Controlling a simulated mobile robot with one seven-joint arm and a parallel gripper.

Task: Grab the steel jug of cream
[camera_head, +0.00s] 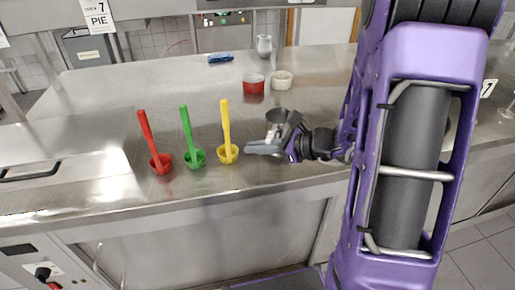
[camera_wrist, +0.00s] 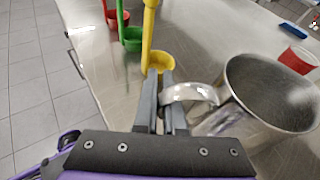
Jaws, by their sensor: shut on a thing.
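The steel jug (camera_head: 276,117) stands on the steel counter, partly hidden behind my gripper in the head view. In the wrist view the jug (camera_wrist: 275,92) is at the right, its open top facing the camera and its handle (camera_wrist: 190,94) pointing left. My gripper (camera_head: 264,148) reaches in from the right, low over the counter. In the wrist view its two fingers (camera_wrist: 166,100) are closed on the jug's handle. The inside of the jug looks dark grey, and I cannot make out cream in it.
A yellow ladle (camera_head: 228,152) sits just left of my gripper, with a green ladle (camera_head: 194,157) and a red ladle (camera_head: 160,163) further left. A red tub (camera_head: 253,85), a cream-coloured roll (camera_head: 281,80), a blue item (camera_head: 220,59) and a metal cup (camera_head: 264,46) stand further back.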

